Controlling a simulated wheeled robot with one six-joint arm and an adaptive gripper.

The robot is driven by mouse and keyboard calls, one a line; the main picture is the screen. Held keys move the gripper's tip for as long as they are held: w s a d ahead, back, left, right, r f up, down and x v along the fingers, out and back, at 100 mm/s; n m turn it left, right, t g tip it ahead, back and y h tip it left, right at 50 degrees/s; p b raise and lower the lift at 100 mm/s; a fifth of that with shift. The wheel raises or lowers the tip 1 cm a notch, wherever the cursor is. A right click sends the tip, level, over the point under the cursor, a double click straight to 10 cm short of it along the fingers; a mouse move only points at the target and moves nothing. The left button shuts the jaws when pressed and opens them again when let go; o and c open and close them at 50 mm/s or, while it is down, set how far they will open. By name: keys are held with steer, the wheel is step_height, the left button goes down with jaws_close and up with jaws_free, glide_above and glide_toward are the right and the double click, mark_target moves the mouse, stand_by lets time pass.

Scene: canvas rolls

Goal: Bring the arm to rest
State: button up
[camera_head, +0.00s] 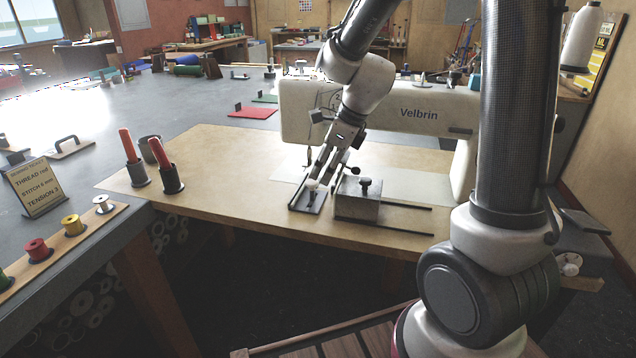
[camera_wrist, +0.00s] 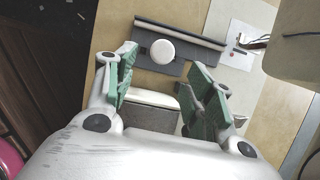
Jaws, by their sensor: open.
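My gripper (camera_head: 322,178) is at the front of the sewing machine (camera_head: 405,112), just above a dark slotted plate (camera_head: 300,200) that carries a pale round knob (camera_head: 311,185). In the wrist view my gripper (camera_wrist: 170,92) is open, with its two green-padded fingers apart. The white round knob (camera_wrist: 162,51) on the dark plate (camera_wrist: 205,55) shows past the fingertips there. I see nothing held between the fingers. Whether the fingers touch the knob cannot be told.
A grey metal block (camera_head: 357,202) with a black knob stands just right of my gripper. Two red-handled tools stand in dark cups (camera_head: 171,178) to the left. Thread spools (camera_head: 72,225) and a sign (camera_head: 35,186) are at far left. The wooden table (camera_head: 225,165) between is clear.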

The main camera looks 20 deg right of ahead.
steer(key=s+d+n, duration=0.1)
steer(key=n, duration=0.2)
steer(key=s+r+n+g, duration=0.1)
steer(key=s+n, duration=0.1)
steer(key=n, duration=0.1)
steer(key=s+d+r+n, duration=0.1)
steer(key=s+n, duration=0.1)
steer(key=n, duration=0.1)
steer(key=shift+d+r+n+h, duration=0.25)
steer(key=shift+d+n+h, duration=0.05)
steer(key=s+d+r+n+t+h, duration=0.1)
steer(key=s+d+r+n, duration=0.4)
steer(key=s+n, duration=0.2)
steer(key=s+d+r+n+t+h, duration=0.1)
steer(key=s+d+r+n+h, duration=0.1)
steer(key=s+d+r+n, duration=0.3)
steer(key=s+n, duration=0.3)
steer(key=s, duration=0.3)
steer(key=shift+t, duration=0.3)
steer(key=shift+c, duration=0.4)
stand_by(0.6)
